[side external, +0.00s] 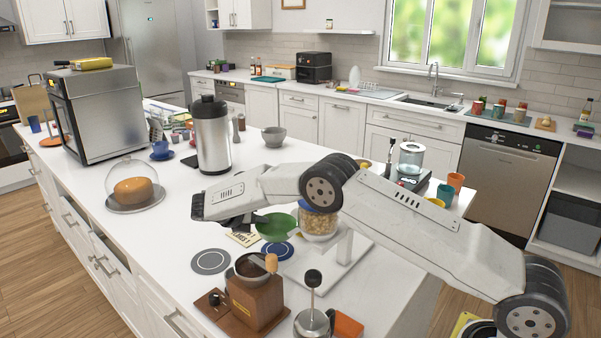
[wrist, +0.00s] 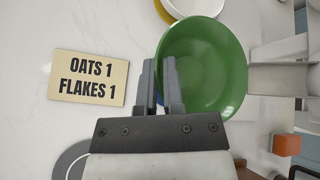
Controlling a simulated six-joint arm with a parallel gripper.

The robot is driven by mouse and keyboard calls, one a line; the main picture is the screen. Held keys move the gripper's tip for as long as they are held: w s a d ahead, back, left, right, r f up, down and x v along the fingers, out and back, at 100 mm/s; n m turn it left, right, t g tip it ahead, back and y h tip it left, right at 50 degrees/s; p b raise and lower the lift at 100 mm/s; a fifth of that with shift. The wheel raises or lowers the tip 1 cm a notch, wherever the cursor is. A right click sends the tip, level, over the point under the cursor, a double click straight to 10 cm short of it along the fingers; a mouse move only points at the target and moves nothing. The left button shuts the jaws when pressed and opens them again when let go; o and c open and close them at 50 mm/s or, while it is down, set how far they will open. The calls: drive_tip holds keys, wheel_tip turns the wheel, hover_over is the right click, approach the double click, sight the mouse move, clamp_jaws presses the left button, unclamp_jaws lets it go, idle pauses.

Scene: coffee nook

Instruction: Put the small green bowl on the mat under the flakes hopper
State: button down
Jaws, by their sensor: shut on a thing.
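The small green bowl (side external: 276,229) is at my gripper (side external: 256,222) in the side view. In the wrist view my gripper (wrist: 161,80) is shut on the left rim of the bowl (wrist: 212,65), one finger outside and one inside. The bowl looks empty. A round blue mat (side external: 277,252) lies just below the bowl in the picture; a sliver of blue shows past the bowl's rim in the wrist view. The flakes hopper (side external: 319,223), clear with tan flakes, is right of the bowl on a white stand, partly hidden by my arm. I cannot tell the bowl's height above the counter.
A card (wrist: 88,78) reads "OATS 1 FLAKES 1". A grey round mat (side external: 211,262) lies to the left. A wooden grinder (side external: 255,300) and a French press (side external: 313,318) stand in front. A domed cake plate (side external: 135,188) and steel flask (side external: 212,140) stand behind left.

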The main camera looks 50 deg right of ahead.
drive_tip(key=shift+f, duration=1.85)
drive_tip(key=c, duration=0.8)
unclamp_jaws()
drive_tip(key=shift+f, duration=0.15)
drive_tip(key=shift+o, duration=0.2)
drive_tip(key=shift+r, duration=0.2)
drive_tip(key=v, duration=1.2)
